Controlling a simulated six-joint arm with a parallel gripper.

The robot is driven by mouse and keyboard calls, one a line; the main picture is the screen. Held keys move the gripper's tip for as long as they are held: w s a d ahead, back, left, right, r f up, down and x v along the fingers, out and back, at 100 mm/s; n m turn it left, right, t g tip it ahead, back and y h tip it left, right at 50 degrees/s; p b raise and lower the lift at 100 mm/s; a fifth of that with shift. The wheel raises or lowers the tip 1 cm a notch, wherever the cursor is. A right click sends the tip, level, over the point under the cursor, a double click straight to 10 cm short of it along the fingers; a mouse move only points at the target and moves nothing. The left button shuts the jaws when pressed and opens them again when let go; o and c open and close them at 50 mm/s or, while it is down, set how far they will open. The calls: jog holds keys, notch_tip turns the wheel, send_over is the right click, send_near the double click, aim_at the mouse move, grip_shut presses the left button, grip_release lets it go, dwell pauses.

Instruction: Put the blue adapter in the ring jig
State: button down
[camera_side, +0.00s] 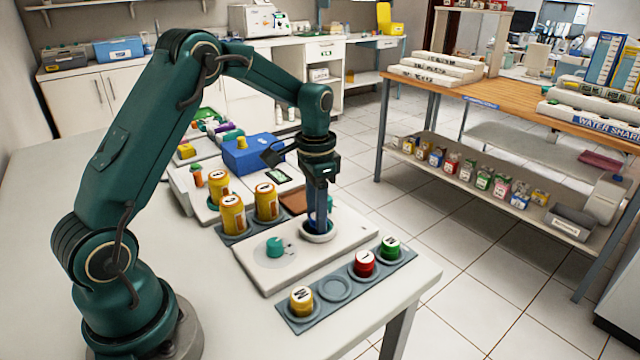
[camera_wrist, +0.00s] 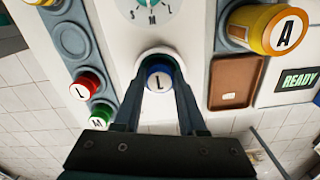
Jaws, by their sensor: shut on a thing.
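The ring jig (camera_side: 317,237) is a white ring on the right part of a pale board. In the wrist view its pale rim (camera_wrist: 157,56) shows behind my fingers. The blue adapter (camera_wrist: 158,78), with a white cap marked L, is between my fingertips and appears within the ring's outline. My gripper (camera_side: 318,221) points straight down at the ring jig and is shut on the adapter. In the side view the fingers hide most of the adapter, so I cannot tell whether it rests on the bottom of the ring.
A teal dial (camera_side: 275,247) marked S, M, L is on the board. A grey rack (camera_side: 336,288) in front holds yellow, red and green capped pieces and has one empty socket. Yellow jars (camera_side: 266,204) stand behind the board, near a brown tray (camera_wrist: 236,82) and a READY display (camera_wrist: 298,80).

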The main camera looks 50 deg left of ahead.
jog(key=shift+c, duration=2)
grip_release()
jog(key=s+d+r+t, duration=0.1)
jog(key=s+d+r, duration=0.15)
jog(key=r, duration=0.45)
jog(key=s+d+r+t, duration=0.1)
jog(key=d+r+t, duration=0.15)
jog(key=r, duration=0.55)
jog(key=s+d+f+n+t, duration=0.1)
jog(key=s+d, duration=0.1)
jog(key=s, duration=0.5)
jog(key=s+d+f+n+t, duration=0.1)
jog(key=s+d+f, duration=0.1)
jog(key=s, duration=0.4)
jog(key=shift+s+d+f+n, duration=0.2)
jog(key=shift+s+d+n, duration=0.1)
jog(key=shift+s, duration=0.1)
